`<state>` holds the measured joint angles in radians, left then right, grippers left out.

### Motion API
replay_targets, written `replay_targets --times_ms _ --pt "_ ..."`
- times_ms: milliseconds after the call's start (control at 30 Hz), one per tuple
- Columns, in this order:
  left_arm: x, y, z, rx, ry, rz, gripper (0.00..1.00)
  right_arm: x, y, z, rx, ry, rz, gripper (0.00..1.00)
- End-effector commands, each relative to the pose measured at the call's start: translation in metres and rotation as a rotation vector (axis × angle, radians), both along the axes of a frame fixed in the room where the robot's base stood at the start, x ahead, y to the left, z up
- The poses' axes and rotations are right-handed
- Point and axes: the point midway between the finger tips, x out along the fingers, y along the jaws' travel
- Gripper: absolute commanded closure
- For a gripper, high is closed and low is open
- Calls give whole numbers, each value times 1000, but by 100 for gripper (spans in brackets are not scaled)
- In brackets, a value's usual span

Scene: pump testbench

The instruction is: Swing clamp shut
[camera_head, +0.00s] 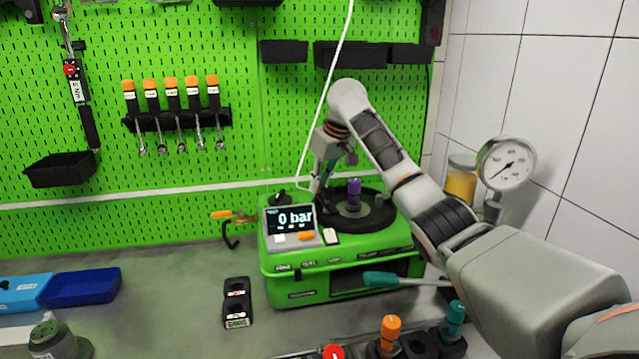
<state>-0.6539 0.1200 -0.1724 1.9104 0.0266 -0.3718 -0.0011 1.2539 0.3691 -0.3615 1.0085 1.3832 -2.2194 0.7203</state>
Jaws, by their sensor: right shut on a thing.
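The green pump testbench (345,285) stands on the grey bench below the pegboard. Its display (290,219) reads 0 bar. A dark round plate (375,217) with a purple-topped fitting (353,192) sits on its top. My right gripper (322,180) reaches down at the left rim of this plate. It is shut on a small dark part there, apparently the clamp; the gripper hides most of it, so I cannot tell its swing angle. My left gripper is not in view.
A pressure gauge (506,164) and a yellow-filled jar (461,182) stand at the right wall. An orange-handled hook-like tool (235,217) is left of the testbench. A black two-hole holder (237,302) and a blue tray (82,288) lie on the bench. A white cable hangs above.

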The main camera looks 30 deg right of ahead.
Motion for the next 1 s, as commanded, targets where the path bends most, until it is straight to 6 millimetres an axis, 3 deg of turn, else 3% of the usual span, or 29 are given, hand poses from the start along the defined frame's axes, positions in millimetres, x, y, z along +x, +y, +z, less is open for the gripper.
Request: replay_targets --times_ms 367,1000 --pt "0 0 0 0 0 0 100 0 7 1 2 -1 129 100" --pt "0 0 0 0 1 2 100 -9 36 1 2 -1 715 100"
